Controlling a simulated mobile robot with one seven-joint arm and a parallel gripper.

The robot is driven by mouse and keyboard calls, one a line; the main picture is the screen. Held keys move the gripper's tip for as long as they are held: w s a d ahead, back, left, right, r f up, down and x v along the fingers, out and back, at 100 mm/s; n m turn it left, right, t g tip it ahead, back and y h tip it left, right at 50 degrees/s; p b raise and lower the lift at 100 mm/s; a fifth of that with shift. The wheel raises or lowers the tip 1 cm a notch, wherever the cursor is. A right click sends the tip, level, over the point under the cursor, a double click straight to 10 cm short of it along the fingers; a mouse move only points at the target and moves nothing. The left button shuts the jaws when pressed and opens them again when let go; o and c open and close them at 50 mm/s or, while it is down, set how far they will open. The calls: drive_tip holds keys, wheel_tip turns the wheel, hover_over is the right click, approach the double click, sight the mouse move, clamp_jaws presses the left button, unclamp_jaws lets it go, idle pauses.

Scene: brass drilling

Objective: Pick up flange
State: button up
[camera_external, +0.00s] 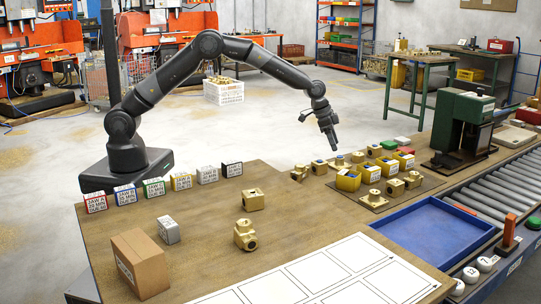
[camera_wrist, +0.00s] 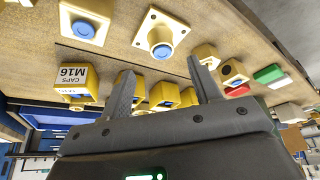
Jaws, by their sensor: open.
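My gripper (camera_external: 334,144) is open and empty above the group of brass parts on the table. In the wrist view its two fingers (camera_wrist: 161,66) stand wide apart. A brass flange (camera_wrist: 160,36) with a square plate and a round blue-centred boss lies past the fingertips, near the top middle of the wrist view. In the external view a flange-shaped part (camera_external: 340,161) sits just below the gripper. Another square-based brass part (camera_external: 374,200) stands nearer the front. I cannot tell for certain which external part matches the wrist one.
Brass fittings (camera_external: 319,167) and yellow boxes (camera_external: 348,181) crowd around the gripper. A blue tray (camera_external: 440,232) and roller conveyor (camera_external: 490,192) lie right, with a green machine (camera_external: 462,125) behind. A cardboard box (camera_external: 140,264) stands front left. The table's middle is mostly clear.

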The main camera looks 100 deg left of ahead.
sight(340, 157)
drive_tip(key=shift+x, duration=2.95)
drive_tip(key=shift+a, duration=0.1)
drive_tip(key=shift+c, duration=0.3)
drive_tip(key=shift+r, duration=0.15)
clamp_jaws()
